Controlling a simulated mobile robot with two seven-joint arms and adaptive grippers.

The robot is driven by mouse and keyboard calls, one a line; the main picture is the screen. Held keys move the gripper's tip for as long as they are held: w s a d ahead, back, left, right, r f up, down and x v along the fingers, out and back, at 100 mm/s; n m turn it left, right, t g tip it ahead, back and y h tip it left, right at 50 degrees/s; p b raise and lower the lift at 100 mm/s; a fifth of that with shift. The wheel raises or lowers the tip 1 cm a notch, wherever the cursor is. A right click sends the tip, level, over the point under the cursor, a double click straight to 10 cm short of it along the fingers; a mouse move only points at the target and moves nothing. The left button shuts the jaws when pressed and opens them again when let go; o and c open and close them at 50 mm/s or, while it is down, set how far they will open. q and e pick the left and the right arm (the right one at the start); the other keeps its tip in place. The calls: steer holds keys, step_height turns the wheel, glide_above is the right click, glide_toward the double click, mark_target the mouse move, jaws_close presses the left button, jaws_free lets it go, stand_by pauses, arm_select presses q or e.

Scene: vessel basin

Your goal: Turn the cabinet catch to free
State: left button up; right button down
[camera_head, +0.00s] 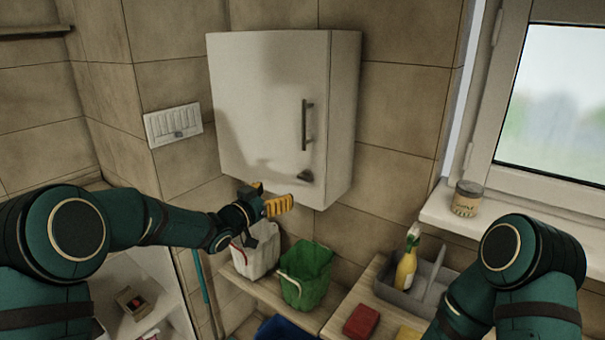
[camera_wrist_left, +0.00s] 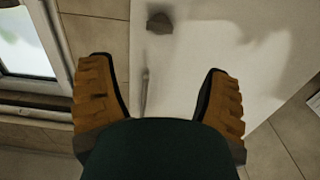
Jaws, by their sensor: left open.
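A white wall cabinet (camera_head: 262,95) hangs on the tiled wall, its door shut. A vertical bar handle (camera_head: 306,124) is on the right side of the door. The small dark catch (camera_head: 305,176) sits below the handle near the door's lower right corner. My left gripper (camera_head: 283,204) is just below and left of the catch, apart from it. In the left wrist view my left gripper (camera_wrist_left: 160,88) is open and empty; the catch (camera_wrist_left: 160,22) shows near the top, beyond the fingertips, against the white door (camera_wrist_left: 205,50). My right gripper is out of view; only my right arm shows.
Below the cabinet, a white container (camera_head: 257,250) and a green bucket (camera_head: 305,272) stand on a ledge. A grey basin (camera_head: 428,290) holds a yellow bottle (camera_head: 405,268). A tin (camera_head: 467,198) stands on the windowsill. A switch panel (camera_head: 173,124) is left of the cabinet.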

mark_target(302, 177)
arm_select(q)
steer(key=p+x, duration=0.1)
steer(key=x, duration=1.2)
steer(key=shift+d, duration=0.15)
steer(key=shift+c, duration=0.3)
steer(key=c, duration=1.1)
